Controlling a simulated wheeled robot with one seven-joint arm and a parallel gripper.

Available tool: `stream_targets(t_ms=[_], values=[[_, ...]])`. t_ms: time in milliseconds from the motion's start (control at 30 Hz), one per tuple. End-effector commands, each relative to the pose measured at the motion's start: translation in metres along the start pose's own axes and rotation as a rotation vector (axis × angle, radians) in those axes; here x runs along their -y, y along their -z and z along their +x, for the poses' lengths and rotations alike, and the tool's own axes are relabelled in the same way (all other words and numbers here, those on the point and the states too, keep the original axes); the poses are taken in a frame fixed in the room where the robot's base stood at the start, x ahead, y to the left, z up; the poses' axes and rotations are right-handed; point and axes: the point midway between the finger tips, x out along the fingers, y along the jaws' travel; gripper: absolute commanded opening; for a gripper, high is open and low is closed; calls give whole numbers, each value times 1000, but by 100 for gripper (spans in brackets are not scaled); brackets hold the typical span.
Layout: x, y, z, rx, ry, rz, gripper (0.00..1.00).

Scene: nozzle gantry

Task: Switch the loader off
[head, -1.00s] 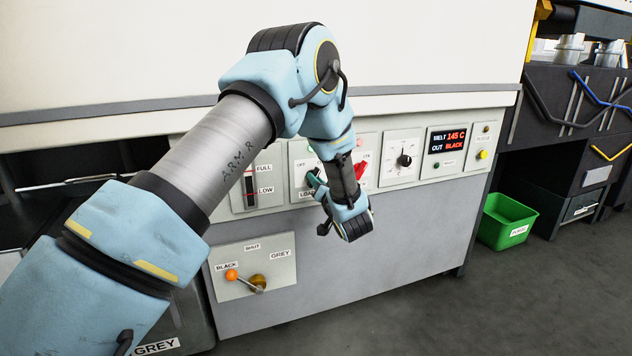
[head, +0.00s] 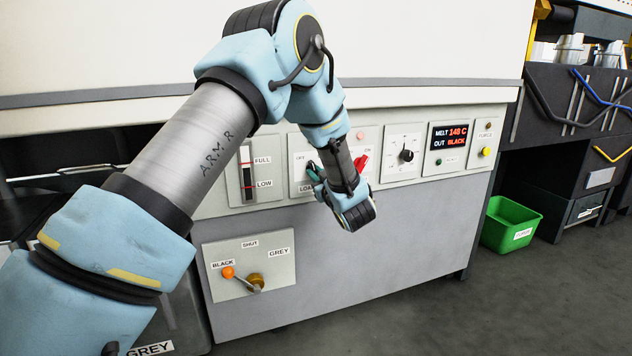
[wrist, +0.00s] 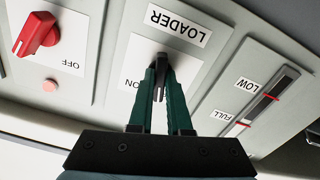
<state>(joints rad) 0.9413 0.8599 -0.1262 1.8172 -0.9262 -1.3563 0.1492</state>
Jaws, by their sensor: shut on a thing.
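The loader panel (head: 297,179) is on the front of the grey machine, with OFF at its left in the head view. In the wrist view the picture is upside down, and the LOADER label (wrist: 179,25) and ON label (wrist: 132,84) show. The dark loader knob (wrist: 161,78) sits between the green fingertips. My gripper (wrist: 160,88) is shut on it; the gripper (head: 314,172) also shows side-on in the head view. The fingers hide much of the knob and the right side of its panel in the wrist view, so I cannot tell its exact setting.
A red knob (wrist: 38,34) is on the neighbouring panel. A level gauge (head: 247,173) is on the other side. A dial (head: 405,155) and a display (head: 454,136) reading MELT 148 C, OUT BLACK are farther right. An orange-tipped lever (head: 228,272) is below. A green bin (head: 511,224) stands right.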

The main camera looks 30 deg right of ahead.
Motion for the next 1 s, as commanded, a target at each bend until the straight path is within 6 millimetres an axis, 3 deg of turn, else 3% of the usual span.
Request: stream_targets(t_ms=[433, 1000], values=[[0, -1, 0, 0, 0, -227, 0], [0, 0, 0, 1, 0, -260, 0]])
